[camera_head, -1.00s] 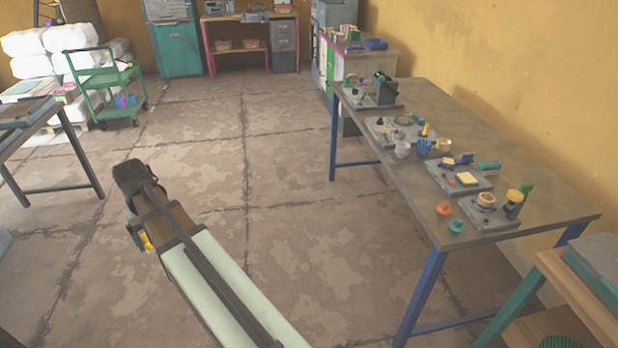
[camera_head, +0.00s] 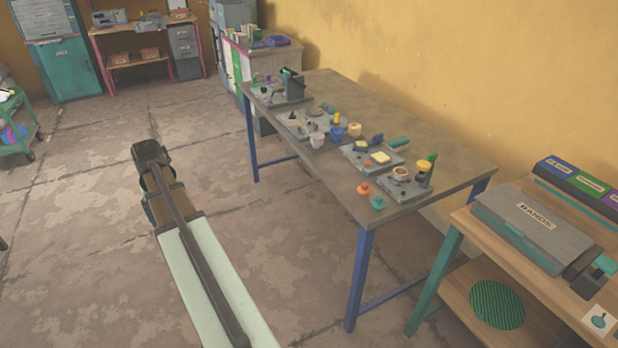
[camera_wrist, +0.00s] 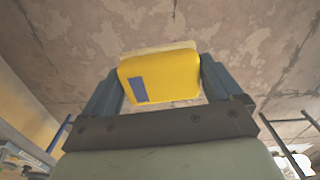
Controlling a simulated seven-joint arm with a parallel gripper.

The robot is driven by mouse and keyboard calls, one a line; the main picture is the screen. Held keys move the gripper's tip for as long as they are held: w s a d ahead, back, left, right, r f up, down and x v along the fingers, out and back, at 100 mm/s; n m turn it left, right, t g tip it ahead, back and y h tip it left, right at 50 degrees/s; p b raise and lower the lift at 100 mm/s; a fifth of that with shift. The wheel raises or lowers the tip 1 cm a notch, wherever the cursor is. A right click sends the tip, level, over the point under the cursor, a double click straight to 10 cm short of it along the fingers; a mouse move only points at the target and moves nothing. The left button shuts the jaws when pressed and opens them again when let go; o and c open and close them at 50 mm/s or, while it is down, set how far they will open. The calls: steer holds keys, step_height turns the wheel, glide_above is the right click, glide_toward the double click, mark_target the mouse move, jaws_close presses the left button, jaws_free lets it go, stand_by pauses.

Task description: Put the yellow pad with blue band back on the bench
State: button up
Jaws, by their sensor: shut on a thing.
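The yellow pad with blue band (camera_wrist: 160,78) is between the two fingers of my gripper (camera_wrist: 160,84) in the wrist view. The fingers are shut on its sides, and the band shows as a dark blue patch on its left part. In the head view my arm stretches out over open floor, left of the blue-legged bench (camera_head: 455,150). The fingers and the pad cannot be made out there. The bench has a brown top with several grey plates carrying small parts along its near side.
A wooden stand (camera_head: 540,290) at the right bears a grey box marked BANDS (camera_head: 530,225) and coloured boxes (camera_head: 590,185). An orange piece (camera_head: 364,188) and a teal piece (camera_head: 378,203) lie near the bench's front corner. The bench's wall side is mostly bare.

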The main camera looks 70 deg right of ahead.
steer(key=s+d+r+m, duration=0.1)
steer(key=s+d+m, duration=0.4)
steer(key=s+d, duration=1.3)
step_height(320, 180, up, 4)
steer(key=m, duration=0.1)
glide_above(347, 179)
steer(key=shift+d+f+n, duration=0.1)
steer(key=shift+f+n, duration=0.65)
steer(key=shift+f, duration=1)
steer(key=shift+a+f+n, duration=0.1)
steer(key=shift+f+n, duration=0.6)
steer(key=shift+f, duration=1)
steer(key=shift+d+f+n, duration=0.1)
steer(key=shift+f+n, duration=0.65)
steer(key=shift+f, duration=1)
steer(key=o, duration=0.6)
steer(key=shift+f, duration=0.1)
